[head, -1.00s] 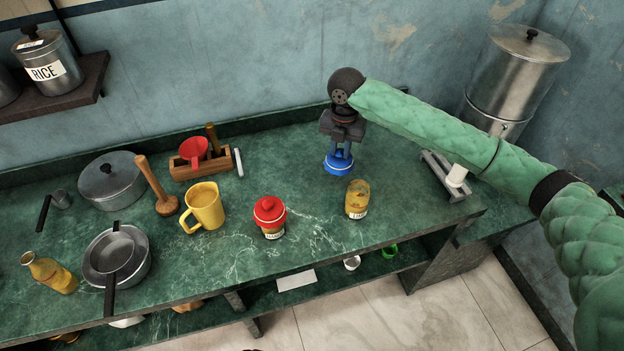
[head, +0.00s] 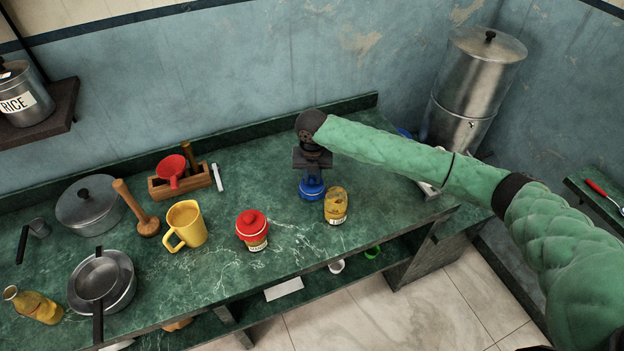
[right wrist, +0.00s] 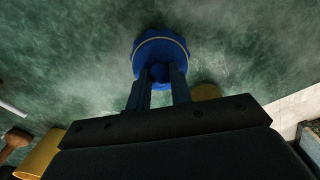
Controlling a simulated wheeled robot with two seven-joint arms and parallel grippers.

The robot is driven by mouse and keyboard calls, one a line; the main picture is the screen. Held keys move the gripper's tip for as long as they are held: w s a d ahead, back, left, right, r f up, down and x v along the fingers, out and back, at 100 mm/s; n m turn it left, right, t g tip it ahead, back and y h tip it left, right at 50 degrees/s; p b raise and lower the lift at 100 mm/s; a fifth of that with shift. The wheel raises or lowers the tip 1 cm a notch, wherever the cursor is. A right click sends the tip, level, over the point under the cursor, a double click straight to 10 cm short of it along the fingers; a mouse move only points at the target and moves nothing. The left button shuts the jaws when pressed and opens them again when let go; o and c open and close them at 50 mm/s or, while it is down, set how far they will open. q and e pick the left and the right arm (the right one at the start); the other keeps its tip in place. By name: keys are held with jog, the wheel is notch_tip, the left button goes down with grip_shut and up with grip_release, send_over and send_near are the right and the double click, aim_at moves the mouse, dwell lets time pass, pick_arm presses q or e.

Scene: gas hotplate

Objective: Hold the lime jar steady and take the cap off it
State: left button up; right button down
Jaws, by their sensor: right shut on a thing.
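My right gripper (head: 312,177) is shut on the knob of a blue cap (head: 312,190). The cap is level, just behind and left of an uncapped glass jar (head: 336,207) with yellow contents and a pale label. I cannot read the label to tell if this is the lime jar. The jar stands upright on the counter, with no gripper on it. In the right wrist view the fingers hold the knob of the blue cap (right wrist: 160,45). I cannot tell if the cap touches the counter. A second jar (head: 257,243) has a red cap (head: 251,223). My left gripper is out of view.
A yellow mug (head: 186,226), a wooden pestle (head: 138,208), pots and a wooden box (head: 168,187) with a red funnel stand to the left. A metal urn (head: 470,85) stands at the back right. The counter (head: 262,180) is bare left of the cap.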

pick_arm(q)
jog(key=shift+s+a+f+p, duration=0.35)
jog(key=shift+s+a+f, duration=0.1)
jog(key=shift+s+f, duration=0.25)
pick_arm(e)
jog(key=shift+f, duration=1.3)
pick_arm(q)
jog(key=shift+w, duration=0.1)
pick_arm(e)
jog(key=c, duration=1.3)
grip_release()
jog(key=shift+f, duration=0.1)
jog(key=shift+o, duration=0.2)
